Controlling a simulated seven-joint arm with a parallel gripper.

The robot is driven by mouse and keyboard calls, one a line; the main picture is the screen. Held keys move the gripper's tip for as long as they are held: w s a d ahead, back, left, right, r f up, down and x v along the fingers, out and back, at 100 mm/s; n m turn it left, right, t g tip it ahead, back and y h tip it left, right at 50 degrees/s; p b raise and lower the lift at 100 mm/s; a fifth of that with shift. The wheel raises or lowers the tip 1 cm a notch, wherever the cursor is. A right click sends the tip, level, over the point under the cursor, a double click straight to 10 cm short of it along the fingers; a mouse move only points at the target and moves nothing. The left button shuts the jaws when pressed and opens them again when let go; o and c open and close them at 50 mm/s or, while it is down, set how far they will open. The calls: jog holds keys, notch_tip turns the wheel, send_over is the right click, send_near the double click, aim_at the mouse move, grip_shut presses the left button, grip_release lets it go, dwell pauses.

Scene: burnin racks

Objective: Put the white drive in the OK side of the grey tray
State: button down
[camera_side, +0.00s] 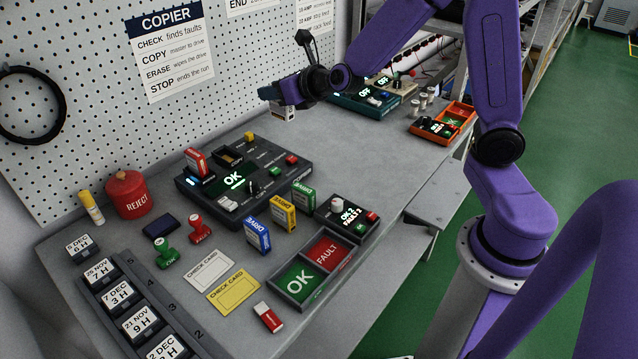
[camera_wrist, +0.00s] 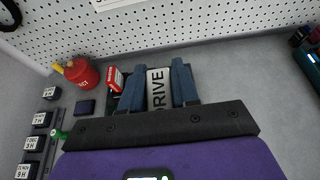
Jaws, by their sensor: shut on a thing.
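My gripper (camera_side: 280,100) is shut on the white drive (camera_side: 284,113) and holds it over the far part of the bench, behind the copier. In the wrist view the white drive (camera_wrist: 158,88), marked DRIVE, stands between the two blue fingers (camera_wrist: 157,86). The grey tray (camera_side: 331,281) lies near the front edge of the bench, far from my gripper. Its green OK side (camera_side: 299,281) is on the left and its red FAULT side (camera_side: 327,251) on the right. Both sides look empty. The tray does not show in the wrist view.
The copier (camera_side: 263,187) has a red drive (camera_side: 196,162) in it. Blue (camera_side: 257,236), yellow (camera_side: 283,213) and green (camera_side: 303,198) drives stand between it and the tray. A small display box (camera_side: 347,216) adjoins the tray.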

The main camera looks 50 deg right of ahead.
jog(key=shift+s+d+r, duration=0.2)
jog(key=shift+d+r, duration=0.1)
jog(key=shift+d, duration=0.1)
jog(key=shift+d+r, duration=0.15)
jog(key=shift+r, duration=0.15)
notch_tip(320, 180, up, 4)
jog(key=shift+r, duration=0.2)
jog(key=s+d+f+m+g+h, duration=0.65)
jog(key=d+m+g+h, duration=0.4)
jog(key=m, duration=0.55)
jog(key=s+a+f+m+g+y, duration=0.35)
jog(key=s+a+m+g, duration=0.25)
jog(key=s+m+g, duration=0.65)
jog(key=s+a+m+g+y, duration=0.2)
jog(key=s+a+m+y, duration=0.1)
jog(key=a+m+y, duration=0.3)
jog(key=s+a+m+g+y, duration=0.1)
jog(key=s+a+m+y, duration=0.2)
jog(key=a+m+y, duration=0.4)
jog(key=w+a+r+m+t+y, duration=0.1)
jog(key=a+r+m+t+y, duration=0.7)
jog(key=a, duration=0.7)
jog(key=h, duration=0.1)
send_over(297, 289)
jog(key=shift+g, duration=0.3)
notch_tip(297, 289, down, 22)
jog(key=shift+f, duration=0.2)
